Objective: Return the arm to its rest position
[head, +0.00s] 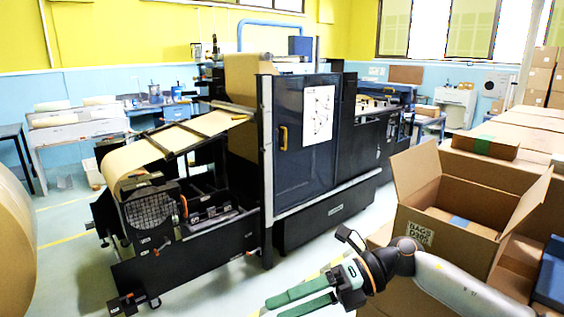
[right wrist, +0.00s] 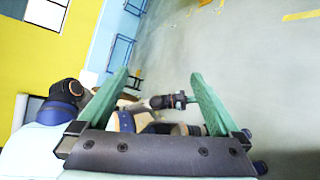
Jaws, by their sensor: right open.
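My right gripper (head: 273,307) comes in from the lower right in the head view, with its two green fingers apart and pointing left. It is empty, in front of the black machine and left of the open carton. In the right wrist view the green fingers (right wrist: 158,78) are spread, with the floor beyond their tips. Parts of my own body and arm links show behind and between them, apart from the fingertips as far as I can tell.
An open cardboard carton (head: 425,238) stands just beyond my right forearm. The black machine (head: 295,155) fills the middle, with a kraft roll (head: 125,165) at its left end. A large brown roll (head: 14,245) is at the left edge. Grey floor (head: 225,298) lies clear between.

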